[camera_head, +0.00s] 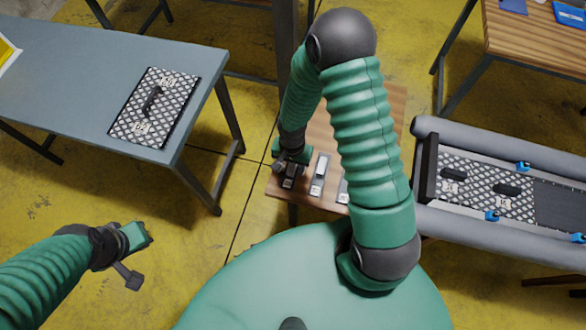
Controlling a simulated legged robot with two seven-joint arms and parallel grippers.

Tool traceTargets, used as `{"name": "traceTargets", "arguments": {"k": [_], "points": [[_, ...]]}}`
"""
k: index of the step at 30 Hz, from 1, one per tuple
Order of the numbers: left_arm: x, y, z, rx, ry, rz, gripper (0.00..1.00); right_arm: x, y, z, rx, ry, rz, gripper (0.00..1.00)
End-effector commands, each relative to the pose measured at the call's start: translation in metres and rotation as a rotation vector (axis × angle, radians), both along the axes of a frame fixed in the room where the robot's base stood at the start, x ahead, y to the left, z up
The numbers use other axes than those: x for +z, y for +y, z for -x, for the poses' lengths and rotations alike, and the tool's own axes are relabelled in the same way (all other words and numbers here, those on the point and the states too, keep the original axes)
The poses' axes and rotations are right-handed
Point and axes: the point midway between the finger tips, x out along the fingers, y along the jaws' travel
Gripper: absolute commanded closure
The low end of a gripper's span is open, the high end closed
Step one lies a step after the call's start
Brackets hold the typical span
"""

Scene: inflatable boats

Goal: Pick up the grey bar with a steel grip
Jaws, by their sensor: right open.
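A grey bar (320,174) with a lighter metal piece on it lies on the small wooden table (386,100). A second similar bar (343,191) lies to its right, mostly hidden behind my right arm. My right gripper (288,179) is open, at the left edge of the small table, just left of the first bar and apart from it. I cannot tell whether something dark under its fingers is part of it. My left gripper (139,260) is over the yellow floor at lower left, fingers spread, empty.
A blue-grey table (75,75) at left bears a checkered plate (155,107) with a black handle. A grey inflatable boat (500,140) with similar plates lies at right. A wooden table (535,40) stands at upper right. A post rises behind the small table.

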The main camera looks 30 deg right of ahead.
Motion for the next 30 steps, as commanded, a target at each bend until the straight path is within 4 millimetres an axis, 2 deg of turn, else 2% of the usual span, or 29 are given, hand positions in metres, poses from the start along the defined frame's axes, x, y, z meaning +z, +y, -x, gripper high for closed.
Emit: {"name": "traceTargets", "arguments": {"k": [7, 18, 30], "points": [[-0.0005, 0.0003, -0.0002, 0.001, 0.0, 0.0, 1.0, -0.0026, 0.0, 0.0005, 0.002, -0.002, -0.001, 0.54], [-0.0005, 0.0002, -0.0002, 0.001, 0.0, 0.0, 1.0, -0.003, -0.0005, 0.0003, 0.001, -0.001, -0.001, 1.0], [0.0008, 0.0003, -0.0002, 0.001, 0.0, 0.0, 1.0, 0.0012, -0.0004, 0.0, 0.0, -0.002, -0.001, 1.0]]}}
